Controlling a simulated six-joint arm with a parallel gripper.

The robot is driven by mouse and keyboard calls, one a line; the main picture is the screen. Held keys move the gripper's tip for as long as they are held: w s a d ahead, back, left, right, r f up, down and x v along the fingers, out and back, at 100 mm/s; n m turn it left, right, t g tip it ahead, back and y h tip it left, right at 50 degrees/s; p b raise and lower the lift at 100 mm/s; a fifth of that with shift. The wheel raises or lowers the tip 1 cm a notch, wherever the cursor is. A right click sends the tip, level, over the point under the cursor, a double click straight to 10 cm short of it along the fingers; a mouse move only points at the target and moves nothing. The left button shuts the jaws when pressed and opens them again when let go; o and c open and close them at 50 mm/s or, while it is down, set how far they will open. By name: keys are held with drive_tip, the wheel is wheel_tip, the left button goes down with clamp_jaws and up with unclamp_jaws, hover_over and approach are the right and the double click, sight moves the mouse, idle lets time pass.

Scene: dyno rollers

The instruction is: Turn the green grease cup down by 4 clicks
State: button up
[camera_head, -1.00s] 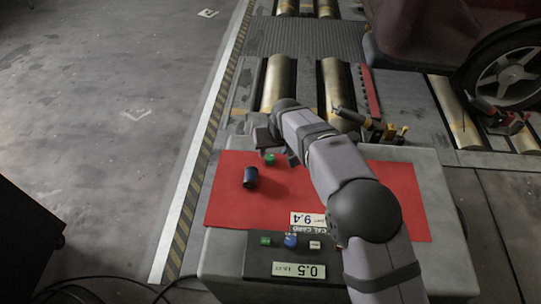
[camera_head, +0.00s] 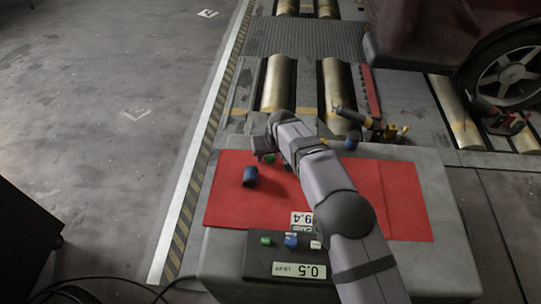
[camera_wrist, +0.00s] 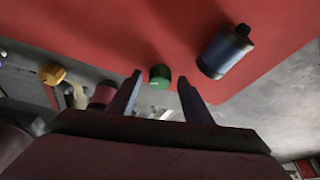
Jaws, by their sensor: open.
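The green grease cup (camera_head: 269,158) is a small round green piece near the far edge of the red mat. In the wrist view the green cup (camera_wrist: 160,76) stands on the red surface, just beyond and between the two spread fingertips. My gripper (camera_head: 272,158) is open, with nothing between its jaws; in the wrist view its fingers (camera_wrist: 159,84) point toward the cup. I cannot tell from these views how large the gap to the cup is.
A dark blue cylinder (camera_head: 250,177) stands left of my gripper on the red mat (camera_head: 230,205). A panel (camera_head: 262,258) with green, blue and white knobs and a 0.5 display sits at the front.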

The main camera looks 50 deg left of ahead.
drive_tip(key=shift+f, duration=0.15)
drive_tip(key=c, duration=1.1)
drive_tip(key=shift+o, duration=0.2)
drive_tip(key=shift+m, duration=0.3)
drive_tip(key=shift+s+a+m+t+p, duration=0.15)
drive_tip(key=shift+m+t+p, duration=0.15)
drive_tip(key=shift+m, duration=0.3)
drive_tip(key=shift+m+t+h+b, duration=0.35)
drive_tip(key=shift+m+t+h, duration=0.15)
drive_tip(key=shift+m, duration=1)
